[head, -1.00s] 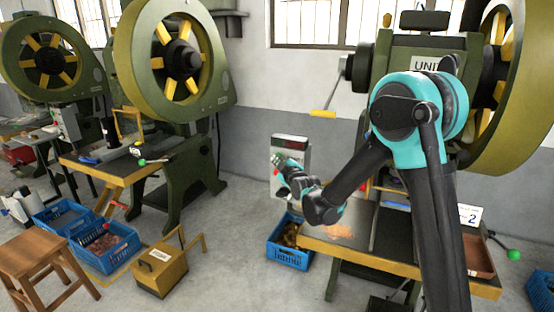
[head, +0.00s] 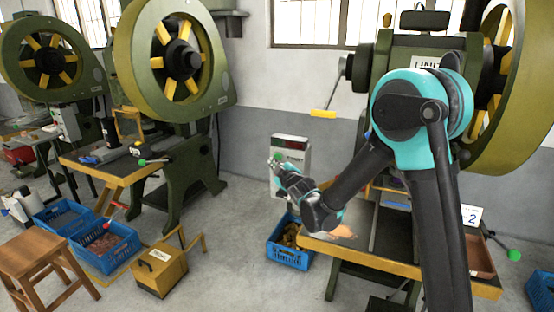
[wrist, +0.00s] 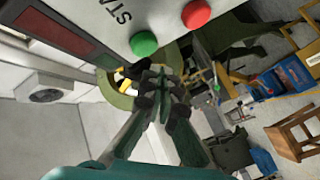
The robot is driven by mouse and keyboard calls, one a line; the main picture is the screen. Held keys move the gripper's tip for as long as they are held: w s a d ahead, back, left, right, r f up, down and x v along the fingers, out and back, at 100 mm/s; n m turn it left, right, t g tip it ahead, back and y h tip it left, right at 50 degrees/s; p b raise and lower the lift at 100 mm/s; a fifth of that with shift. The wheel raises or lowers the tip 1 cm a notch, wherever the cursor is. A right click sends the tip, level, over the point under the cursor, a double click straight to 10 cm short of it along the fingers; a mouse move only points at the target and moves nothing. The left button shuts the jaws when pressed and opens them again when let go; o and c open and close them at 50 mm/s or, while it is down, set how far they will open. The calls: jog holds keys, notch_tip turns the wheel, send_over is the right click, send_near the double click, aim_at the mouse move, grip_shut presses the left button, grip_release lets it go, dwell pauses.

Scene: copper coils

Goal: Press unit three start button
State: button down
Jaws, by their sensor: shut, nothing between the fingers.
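A grey control box (head: 303,152) with a dark display strip stands behind the right-hand press's table in the head view. Its green button (head: 277,157) shows just above the fingertips. In the wrist view the box face (wrist: 105,18) fills the top, with part of the lettering "STA" beside the green button (wrist: 143,43) and a red button (wrist: 196,13) to the right. My gripper (wrist: 160,82) is shut and empty, its tips just below the green button in the picture. I cannot tell whether they touch it. The unit number is not readable.
The right-hand press table (head: 400,262) lies under my arm, with a card marked 2 (head: 470,215). A blue crate (head: 290,257) is on the floor below the box. Another press (head: 180,60) stands left, with a wooden stool (head: 38,255) in front.

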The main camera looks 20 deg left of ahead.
jog(key=shift+s+a, duration=0.15)
jog(key=shift+s, duration=1.9)
jog(key=w+d+m+h, duration=0.4)
jog(key=d+m+h, duration=0.1)
jog(key=d, duration=1.1)
jog(key=s+d+f+m+g+h, duration=0.1)
jog(key=s+d+f+m+h, duration=0.1)
jog(key=d, duration=0.5)
jog(key=s+d+f+m+h, duration=0.1)
jog(key=d+f+m+h, duration=0.1)
jog(key=d, duration=0.6)
jog(key=s+d+f+m+g+h, duration=0.1)
jog(key=s+d+m+h, duration=0.15)
jog(key=d, duration=0.45)
jog(key=s+d+f+m+g, duration=0.2)
jog(key=s+d+f, duration=0.1)
jog(key=s, duration=0.4)
jog(key=s+d+f+m+g, duration=0.2)
jog(key=s+d+f, duration=0.2)
jog(key=s+d, duration=0.2)
jog(key=s+d+f+m+g, duration=0.2)
jog(key=s+d+f, duration=0.1)
jog(key=s, duration=0.7)
jog(key=shift+d+f+g, duration=0.2)
jog(key=shift+d+g, duration=0.2)
jog(key=shift+d, duration=0.35)
